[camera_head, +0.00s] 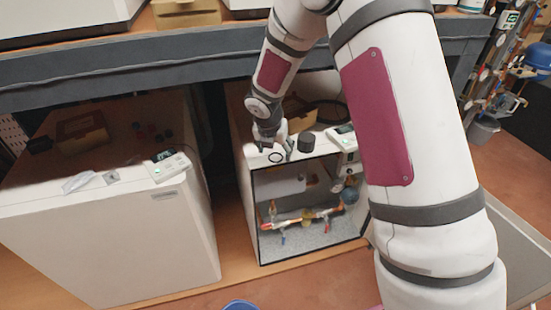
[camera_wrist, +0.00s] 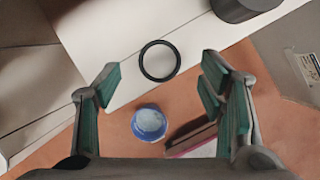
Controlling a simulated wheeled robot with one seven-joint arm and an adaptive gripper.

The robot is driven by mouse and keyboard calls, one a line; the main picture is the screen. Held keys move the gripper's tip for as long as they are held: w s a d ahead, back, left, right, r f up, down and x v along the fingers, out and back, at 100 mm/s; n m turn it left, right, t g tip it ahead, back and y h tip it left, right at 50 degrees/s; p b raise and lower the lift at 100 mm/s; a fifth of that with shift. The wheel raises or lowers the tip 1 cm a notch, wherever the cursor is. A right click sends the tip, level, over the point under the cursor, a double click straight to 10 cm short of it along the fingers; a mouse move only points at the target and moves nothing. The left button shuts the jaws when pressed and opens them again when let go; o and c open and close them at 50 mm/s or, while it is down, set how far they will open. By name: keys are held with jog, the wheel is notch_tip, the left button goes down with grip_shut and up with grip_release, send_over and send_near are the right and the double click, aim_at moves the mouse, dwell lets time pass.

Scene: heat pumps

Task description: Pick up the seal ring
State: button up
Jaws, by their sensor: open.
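The seal ring is a thin black ring (camera_wrist: 140,61) lying flat on the white top of a cabinet, near its edge. It also shows small in the head view (camera_head: 276,162), on the open-fronted cabinet (camera_head: 245,158). My gripper (camera_head: 275,149) is just over that top, close to the ring. In the wrist view my gripper (camera_wrist: 158,80) has its green-padded fingers spread wide and empty. The ring appears ahead of the fingertips and between their lines, not touched. The exact height of the fingers above the top cannot be told.
A black cylinder (camera_head: 305,142) stands right of the ring, also in the wrist view (camera_wrist: 236,8). A white control box (camera_head: 342,139) sits farther right. A shelf edge (camera_head: 150,68) runs above. A closed white cabinet (camera_head: 120,240) stands left. A blue container (camera_wrist: 149,123) is below.

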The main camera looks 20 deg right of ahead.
jog(key=shift+x, duration=1.15)
jog(key=c, duration=0.8)
jog(key=shift+r, duration=0.15)
